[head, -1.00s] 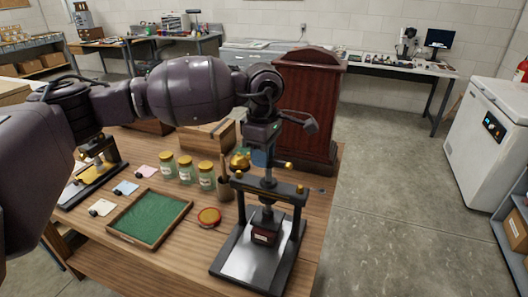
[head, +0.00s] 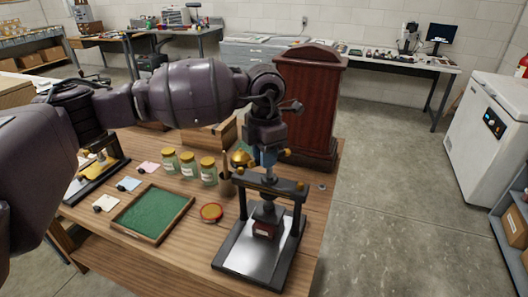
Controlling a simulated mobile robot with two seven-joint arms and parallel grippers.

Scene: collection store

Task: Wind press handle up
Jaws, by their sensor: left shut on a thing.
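The press (head: 272,185) stands on the right part of the wooden table, with a dark crossbar on two posts over a pale metal base plate (head: 243,254). A dark red labelled block (head: 265,230) sits under its screw, in the middle of the frame. My left gripper (head: 268,158) reaches down from above and is shut on the press handle (head: 287,153) at the top of the screw. The gripper hides most of the handle; a brass end shows at its right. My right gripper is not in view.
A brass dome (head: 241,157), a wooden-handled tool (head: 225,167) and several labelled jars (head: 208,171) stand left of the press. A round red-rimmed dish (head: 211,212) and a green-lined tray (head: 152,215) lie nearer. A tall dark red cabinet (head: 308,105) stands behind.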

